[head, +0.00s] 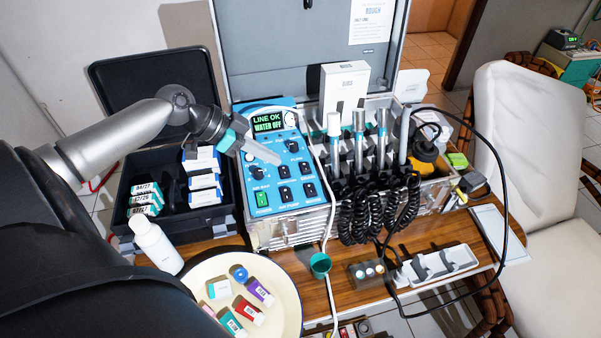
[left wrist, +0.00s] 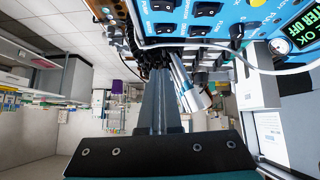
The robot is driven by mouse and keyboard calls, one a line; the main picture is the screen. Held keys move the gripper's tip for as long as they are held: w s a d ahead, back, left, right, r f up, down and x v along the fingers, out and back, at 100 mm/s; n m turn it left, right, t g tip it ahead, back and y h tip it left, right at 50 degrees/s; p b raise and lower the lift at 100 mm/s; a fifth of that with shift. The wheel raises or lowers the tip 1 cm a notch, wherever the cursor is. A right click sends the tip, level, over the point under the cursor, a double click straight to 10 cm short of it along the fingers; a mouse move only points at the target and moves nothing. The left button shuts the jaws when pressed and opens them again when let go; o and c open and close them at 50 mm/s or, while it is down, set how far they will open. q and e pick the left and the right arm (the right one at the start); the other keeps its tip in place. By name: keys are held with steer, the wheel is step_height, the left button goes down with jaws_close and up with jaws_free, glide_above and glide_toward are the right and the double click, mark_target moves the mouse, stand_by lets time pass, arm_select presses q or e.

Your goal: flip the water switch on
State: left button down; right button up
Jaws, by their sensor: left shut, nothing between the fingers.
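The blue control panel (head: 240,178) of the dental unit faces up and bears a green-lit display (head: 267,122) reading "LINE OK" and "WATER OFF". Several black rocker switches (head: 284,193) sit on its lower half, with a green-lit switch (head: 262,199) at the lower left. The labels are too small to tell which switch is for water. My left gripper (head: 277,160) is shut and empty, over the middle of the panel, just above the upper switches. In the left wrist view its closed fingers (left wrist: 160,85) point toward the panel (left wrist: 215,15). My right gripper is not in view.
Handpieces (head: 359,130) with coiled black hoses stand right of the panel. A black case (head: 125,190) with boxes is left.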

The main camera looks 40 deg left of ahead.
arm_select(q)
steer(key=shift+w+d, duration=0.2)
steer(key=shift+d, duration=0.1)
glide_above(310, 189)
steer(key=s, duration=0.2)
steer(key=f, duration=0.6)
steer(key=shift+a+f+b, duration=0.35)
steer(key=shift+a, duration=0.05)
step_height(310, 189, down, 4)
steer(key=shift+w+d+r, duration=0.1)
steer(key=shift+d+r, duration=0.05)
steer(key=shift+r, duration=0.1)
steer(key=shift+f, duration=0.45)
